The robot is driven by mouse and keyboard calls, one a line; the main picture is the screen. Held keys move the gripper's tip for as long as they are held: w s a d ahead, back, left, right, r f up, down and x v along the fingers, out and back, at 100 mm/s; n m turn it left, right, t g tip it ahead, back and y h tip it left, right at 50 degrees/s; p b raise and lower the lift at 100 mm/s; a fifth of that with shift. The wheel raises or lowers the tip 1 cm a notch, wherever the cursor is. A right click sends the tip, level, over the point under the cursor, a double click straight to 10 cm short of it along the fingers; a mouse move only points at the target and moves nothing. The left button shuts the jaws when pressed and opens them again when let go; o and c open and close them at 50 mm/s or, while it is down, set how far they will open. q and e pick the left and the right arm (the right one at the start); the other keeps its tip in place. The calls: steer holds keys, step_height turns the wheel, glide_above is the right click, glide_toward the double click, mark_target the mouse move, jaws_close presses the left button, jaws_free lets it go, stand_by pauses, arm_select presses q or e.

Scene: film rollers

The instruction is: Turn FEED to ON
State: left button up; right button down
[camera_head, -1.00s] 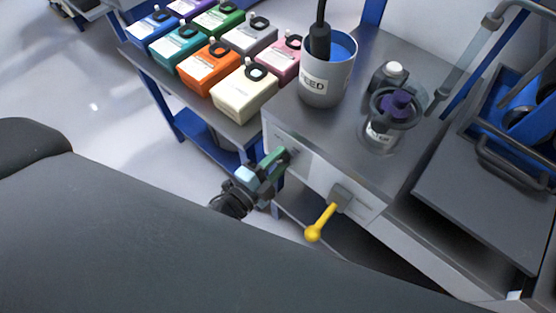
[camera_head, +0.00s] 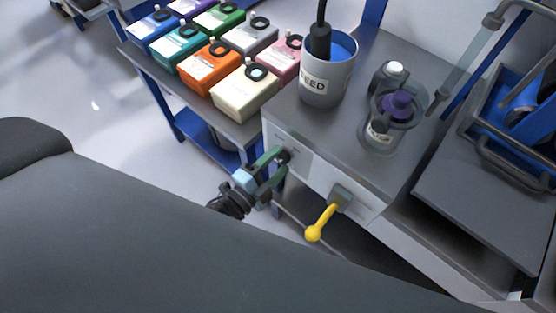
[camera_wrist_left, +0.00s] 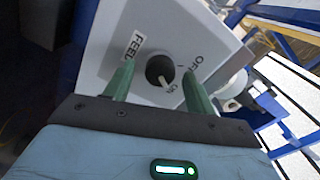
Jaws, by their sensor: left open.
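The FEED knob (camera_wrist_left: 158,69) is round and dark, on the pale front panel (camera_wrist_left: 105,70) of the grey-topped stand. In the left wrist view, FEED is printed to its left, OFF at its upper right and ON at its lower right. Its light pointer is angled to the lower right, towards ON. My left gripper (camera_head: 280,163) is open, its green fingers on either side of the knob with visible gaps. My right gripper is not in view.
A yellow-handled lever (camera_head: 319,223) sticks out of the same panel, right of my gripper. Above stand a grey FEED cup (camera_head: 325,90) with blue contents and a clear jar (camera_head: 394,130). Several coloured bottles, including a cream one (camera_head: 245,92), fill a shelf at left.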

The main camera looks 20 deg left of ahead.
arm_select(q)
steer(key=v, duration=0.7)
steer(key=shift+b, duration=0.3)
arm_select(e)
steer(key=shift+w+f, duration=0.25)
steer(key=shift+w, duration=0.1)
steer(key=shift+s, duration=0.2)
arm_select(q)
steer(key=s+a+n+g+y+p, duration=0.2)
steer(key=s+n+g+p, duration=0.2)
steer(key=s+n, duration=0.4)
steer(key=s+a+f+n+g+y+p, duration=0.1)
steer(key=s+n+g+p, duration=0.3)
steer(key=s, duration=0.9)
steer(key=a+n+y+p, duration=0.1)
steer(key=n+p, duration=0.2)
steer(key=shift+n, duration=0.4)
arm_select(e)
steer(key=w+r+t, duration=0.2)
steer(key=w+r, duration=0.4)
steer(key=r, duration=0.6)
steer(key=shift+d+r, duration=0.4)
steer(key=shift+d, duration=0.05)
arm_select(q)
steer(key=shift+w+a, duration=0.1)
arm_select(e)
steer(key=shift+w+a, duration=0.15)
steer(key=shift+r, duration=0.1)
